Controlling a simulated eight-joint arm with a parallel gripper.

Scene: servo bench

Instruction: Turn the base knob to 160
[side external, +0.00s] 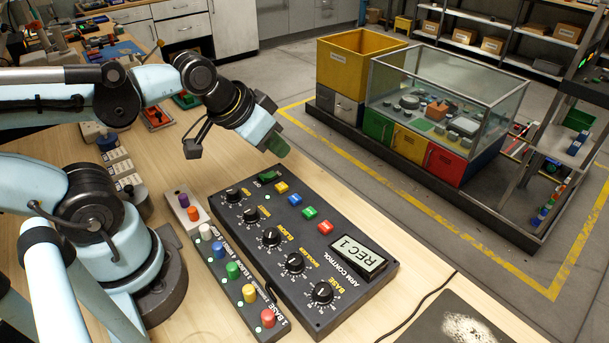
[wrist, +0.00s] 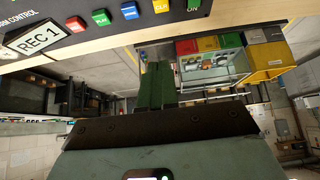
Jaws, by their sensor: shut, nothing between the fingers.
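The black arm control panel (side external: 225,221) lies on the wooden bench with a row of black dial knobs along its left side. The base knob (side external: 321,292) is the nearest one, beside the BASE lettering; its exact pointer setting is too small to read. The panel's screen (side external: 358,257) reads REC 1, and it also shows in the wrist view (wrist: 36,38). My gripper (side external: 278,147) has green fingers, shut and empty, held above the far end of the panel, well away from the base knob. In the wrist view the fingers (wrist: 157,86) are together; the knobs are out of that view.
A strip of coloured buttons (side external: 232,270) runs along the panel's left side. A green switch (side external: 268,176) and several coloured keys sit on the panel. A black cable (side external: 418,307) and a dark mat (side external: 455,322) lie to the right. A glass case (side external: 446,96) stands beyond the bench.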

